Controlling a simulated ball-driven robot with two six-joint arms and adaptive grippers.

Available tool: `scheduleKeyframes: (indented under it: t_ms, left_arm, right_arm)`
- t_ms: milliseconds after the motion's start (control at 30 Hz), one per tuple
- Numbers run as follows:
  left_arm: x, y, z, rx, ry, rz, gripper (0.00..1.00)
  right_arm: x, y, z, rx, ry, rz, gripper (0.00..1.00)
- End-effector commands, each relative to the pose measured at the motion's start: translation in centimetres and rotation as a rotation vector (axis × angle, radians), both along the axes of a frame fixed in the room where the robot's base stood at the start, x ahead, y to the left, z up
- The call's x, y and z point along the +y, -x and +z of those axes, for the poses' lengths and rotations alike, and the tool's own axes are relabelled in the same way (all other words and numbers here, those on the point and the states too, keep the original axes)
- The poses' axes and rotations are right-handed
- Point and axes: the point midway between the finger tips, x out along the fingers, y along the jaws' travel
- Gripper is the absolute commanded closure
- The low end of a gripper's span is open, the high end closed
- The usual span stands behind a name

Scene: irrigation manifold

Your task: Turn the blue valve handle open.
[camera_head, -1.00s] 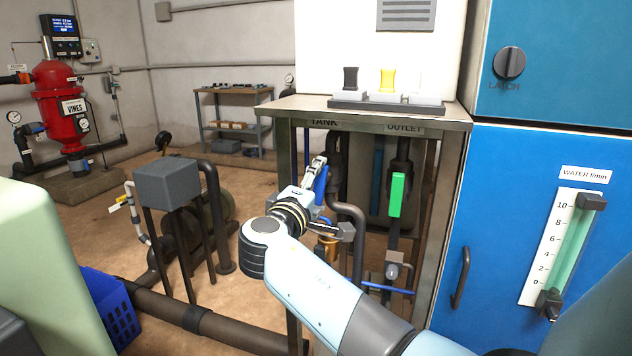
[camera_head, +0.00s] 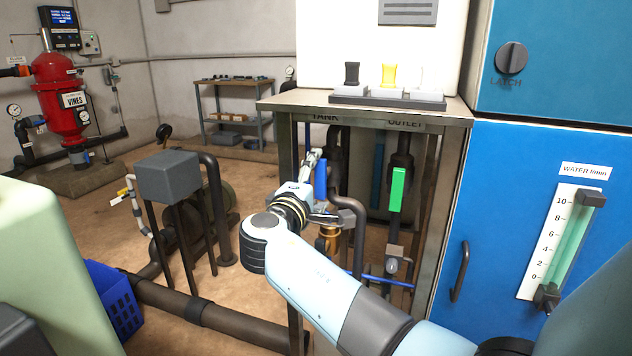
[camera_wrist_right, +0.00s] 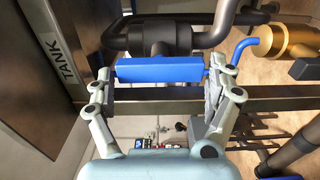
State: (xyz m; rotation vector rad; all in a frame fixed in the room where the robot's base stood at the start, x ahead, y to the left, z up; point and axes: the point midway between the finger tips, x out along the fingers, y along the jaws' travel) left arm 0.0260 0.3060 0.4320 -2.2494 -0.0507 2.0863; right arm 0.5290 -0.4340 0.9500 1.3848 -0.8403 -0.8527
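The blue valve handle (camera_head: 320,181) stands upright below the TANK label, under the metal table. In the right wrist view the blue handle (camera_wrist_right: 160,69) lies crosswise in front of a dark valve body on a black pipe. My right gripper (camera_head: 318,190) is at the handle. In the wrist view its fingers (camera_wrist_right: 160,78) are spread wide, one near each end of the handle. Whether the fingertips touch the handle ends I cannot tell. My left gripper is not in view.
A green handle (camera_head: 397,190) hangs below the OUTLET label, right of the blue one. The metal table (camera_head: 375,116) is above my right gripper, with its legs close by. A brass fitting (camera_wrist_right: 283,42) and bent black pipes are near. A blue cabinet (camera_head: 500,230) stands right.

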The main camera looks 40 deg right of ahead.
Motion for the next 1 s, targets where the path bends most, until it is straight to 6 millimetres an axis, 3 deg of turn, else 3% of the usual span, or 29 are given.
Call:
scheduleKeyframes:
  t_ms: [367,800,1000]
  left_arm:
    - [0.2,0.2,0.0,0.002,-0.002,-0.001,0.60]
    - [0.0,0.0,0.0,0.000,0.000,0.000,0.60]
    - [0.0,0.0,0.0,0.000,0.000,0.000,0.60]
  right_arm:
    - [0.2,0.2,-0.1,0.000,-0.002,-0.002,0.00]
    - [6.1,3.1,-0.1,0.000,-0.004,0.000,0.00]
    - [6.7,3.5,-0.1,0.000,-0.001,-0.001,0.00]
